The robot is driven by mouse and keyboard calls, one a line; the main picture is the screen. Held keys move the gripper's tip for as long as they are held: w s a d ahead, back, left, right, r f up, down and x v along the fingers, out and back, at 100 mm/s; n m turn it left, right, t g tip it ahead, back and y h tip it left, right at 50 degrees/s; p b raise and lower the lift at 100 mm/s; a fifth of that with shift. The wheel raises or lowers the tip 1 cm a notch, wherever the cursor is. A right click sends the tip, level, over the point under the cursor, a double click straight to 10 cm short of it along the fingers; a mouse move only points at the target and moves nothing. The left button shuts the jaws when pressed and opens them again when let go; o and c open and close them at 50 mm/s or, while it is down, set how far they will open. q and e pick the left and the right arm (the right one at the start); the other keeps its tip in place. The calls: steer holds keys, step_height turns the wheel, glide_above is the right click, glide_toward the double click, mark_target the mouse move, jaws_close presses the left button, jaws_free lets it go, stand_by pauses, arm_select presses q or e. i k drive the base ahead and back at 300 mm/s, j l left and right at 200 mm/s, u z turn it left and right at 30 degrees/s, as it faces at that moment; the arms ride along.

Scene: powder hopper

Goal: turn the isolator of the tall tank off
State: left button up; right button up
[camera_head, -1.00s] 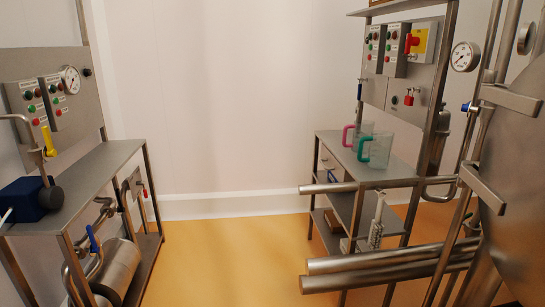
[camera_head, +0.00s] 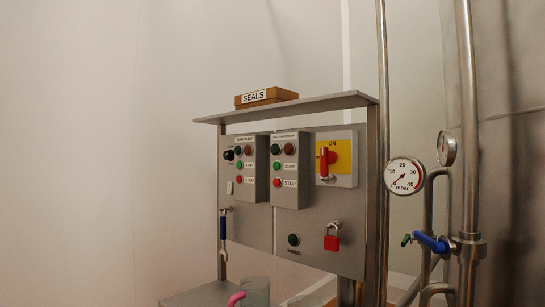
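The isolator is a yellow plate (camera_head: 345,150) on a grey box at the upper right of the steel panel (camera_head: 245,226). Its red handle (camera_head: 324,162) stands upright at the left part of the plate, and "ON" is printed above it. A small metal piece shows at the handle's lower end; I cannot tell what it is. A red padlock (camera_head: 332,243) hangs on the panel below the isolator. Neither of my grippers is in view, and nothing touches the isolator.
Two grey button boxes (camera_head: 291,171) sit left of the isolator. A "SEALS" box (camera_head: 267,97) lies on the shelf (camera_head: 285,106) above. At right are steel pipes (camera_head: 468,130), a gauge (camera_head: 404,175), a blue valve handle (camera_head: 431,243) and a large steel surface. A pink handle (camera_head: 236,299) shows below.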

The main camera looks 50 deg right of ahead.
mark_target(327, 157)
steer(key=i+j+z, duration=0.1)
steer(key=i+z, duration=0.15)
steer(key=i, duration=0.35)
steer(key=i+j+z, duration=0.25)
steer(key=i, duration=0.35)
steer(key=l, duration=0.1)
